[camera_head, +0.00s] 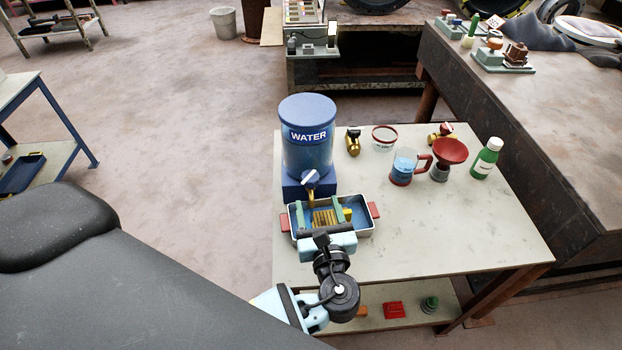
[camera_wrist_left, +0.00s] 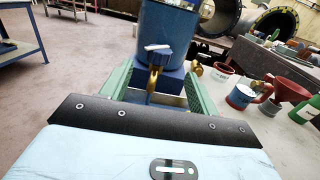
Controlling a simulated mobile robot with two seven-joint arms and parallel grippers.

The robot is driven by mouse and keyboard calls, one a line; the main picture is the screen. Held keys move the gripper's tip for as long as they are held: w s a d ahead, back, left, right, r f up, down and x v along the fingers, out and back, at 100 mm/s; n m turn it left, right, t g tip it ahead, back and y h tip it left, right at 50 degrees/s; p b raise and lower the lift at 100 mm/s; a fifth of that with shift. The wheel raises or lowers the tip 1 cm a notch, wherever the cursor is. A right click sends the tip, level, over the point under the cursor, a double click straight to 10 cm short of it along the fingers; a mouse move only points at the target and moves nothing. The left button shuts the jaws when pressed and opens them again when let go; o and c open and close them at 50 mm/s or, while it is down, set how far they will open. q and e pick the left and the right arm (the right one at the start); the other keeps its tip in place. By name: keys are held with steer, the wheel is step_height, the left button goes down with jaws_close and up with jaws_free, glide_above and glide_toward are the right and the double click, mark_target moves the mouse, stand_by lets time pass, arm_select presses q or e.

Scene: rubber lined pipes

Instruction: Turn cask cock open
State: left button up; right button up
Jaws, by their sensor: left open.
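A blue cask (camera_head: 307,140) labelled WATER stands on a blue block at the table's left back edge. Its cock handle (camera_head: 309,179), with a white lever, sits low on the front above a brass spout (camera_head: 311,198). In the left wrist view the handle (camera_wrist_left: 157,49) and brass spout (camera_wrist_left: 153,78) show ahead between my green fingers. My left gripper (camera_head: 319,206) is open over the tray, its fingers pointing toward the cask. The fingers look apart from the cock. My right gripper is not in view.
A blue-lined tray (camera_head: 290,223) with red handles lies below my left gripper on the pale table (camera_head: 440,240). To the right are a jug (camera_head: 402,170), a red funnel (camera_head: 451,152), a bottle (camera_head: 486,158), a cup (camera_head: 384,138) and brass fittings (camera_head: 353,142). The table's front right is clear.

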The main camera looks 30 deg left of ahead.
mark_target(312, 185)
arm_select(q)
steer(key=x, duration=0.6)
steer(key=shift+w+a, duration=0.25)
steer(key=shift+w, duration=0.05)
steer(key=shift+w+a, duration=0.3)
steer(key=shift+w, duration=0.1)
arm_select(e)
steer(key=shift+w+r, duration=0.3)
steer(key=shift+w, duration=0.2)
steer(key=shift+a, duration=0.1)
